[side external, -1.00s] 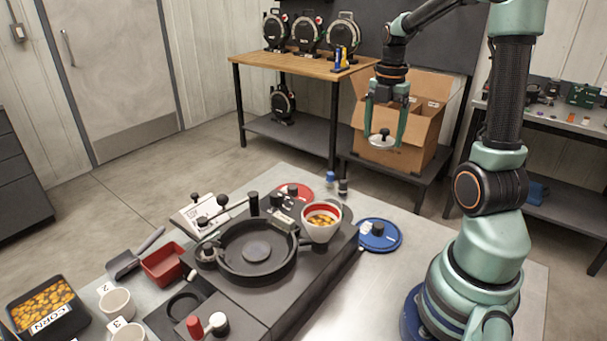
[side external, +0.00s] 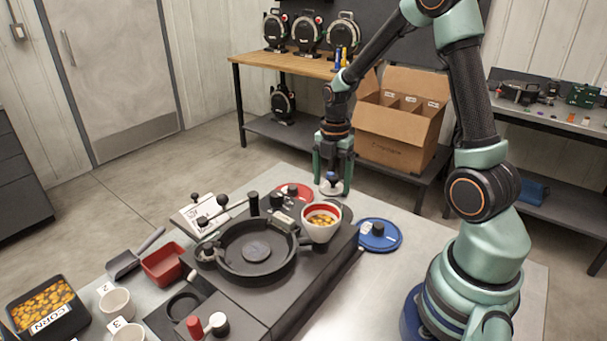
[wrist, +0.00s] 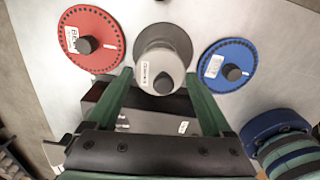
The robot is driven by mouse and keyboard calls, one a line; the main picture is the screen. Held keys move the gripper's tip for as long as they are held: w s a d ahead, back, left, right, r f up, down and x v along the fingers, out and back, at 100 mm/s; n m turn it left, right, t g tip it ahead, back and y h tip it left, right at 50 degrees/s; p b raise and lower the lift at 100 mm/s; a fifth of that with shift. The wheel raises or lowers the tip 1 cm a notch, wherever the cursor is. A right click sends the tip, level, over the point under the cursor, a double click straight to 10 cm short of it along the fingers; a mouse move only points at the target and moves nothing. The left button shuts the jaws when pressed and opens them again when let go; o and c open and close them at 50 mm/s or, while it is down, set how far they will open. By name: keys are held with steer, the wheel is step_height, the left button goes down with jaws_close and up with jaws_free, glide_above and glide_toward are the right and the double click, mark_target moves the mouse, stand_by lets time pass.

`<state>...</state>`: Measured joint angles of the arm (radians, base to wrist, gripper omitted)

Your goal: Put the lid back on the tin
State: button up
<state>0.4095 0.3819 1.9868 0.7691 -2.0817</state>
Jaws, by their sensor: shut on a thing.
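My gripper (side external: 332,185) is low over the back of the table and shut on the round pale metal lid (side external: 328,190). The lid sits level between the fingertips. In the wrist view, the gripper (wrist: 160,76) has its two green fingers on either side of the grey round lid (wrist: 163,64), which has a small label and a round knob. I cannot make out the tin separately from the lid, nor tell whether the lid touches anything below it. A small blue-topped thing shows between the fingers in the side view.
A red disc (side external: 295,192) lies to the left of the gripper and a blue disc (side external: 380,236) to the right. The black seed meter (side external: 258,247) with its seed-filled funnel (side external: 321,222) stands in front. A cardboard box (side external: 398,132) is behind, off the table.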

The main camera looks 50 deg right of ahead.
steer(key=shift+f, duration=2.15)
steer(key=shift+f, duration=0.15)
stand_by(0.5)
steer(key=o, duration=1.1)
steer(key=shift+r, duration=3.5)
jaws_close()
